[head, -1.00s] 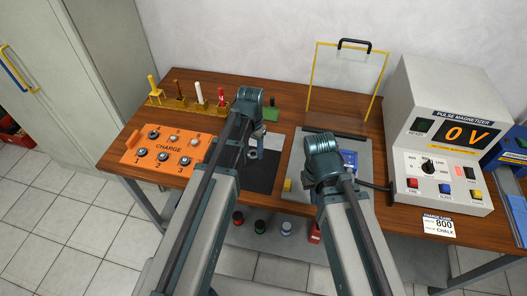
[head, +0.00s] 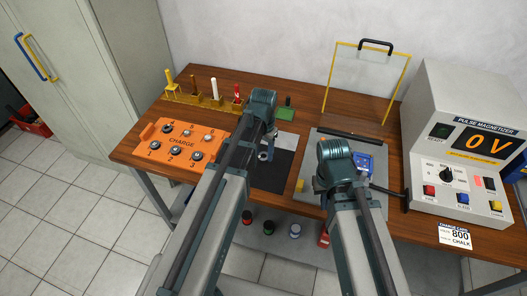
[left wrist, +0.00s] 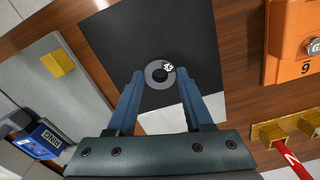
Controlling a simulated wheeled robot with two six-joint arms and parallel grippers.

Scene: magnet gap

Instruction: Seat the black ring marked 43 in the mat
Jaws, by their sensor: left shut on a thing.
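The ring (left wrist: 159,73) is a small grey-black disc with a dark centre and a white mark, probably 43, at its upper right in the left wrist view. My left gripper (left wrist: 160,80) is shut on it, one blue finger on each side. It also shows in the head view (head: 266,152), over the black mat (head: 274,172). The mat (left wrist: 115,35) lies behind the ring in the wrist view; I cannot tell the height between them. My right gripper's fingers are hidden behind its own wrist, over the grey plate.
An orange charge panel (head: 180,141) is left of the mat, with a yellow rack (head: 200,98) of sticks behind. A grey plate (head: 312,150) with a blue block (head: 363,162) lies right. The pulse magnetizer (head: 468,150) reads 0 V.

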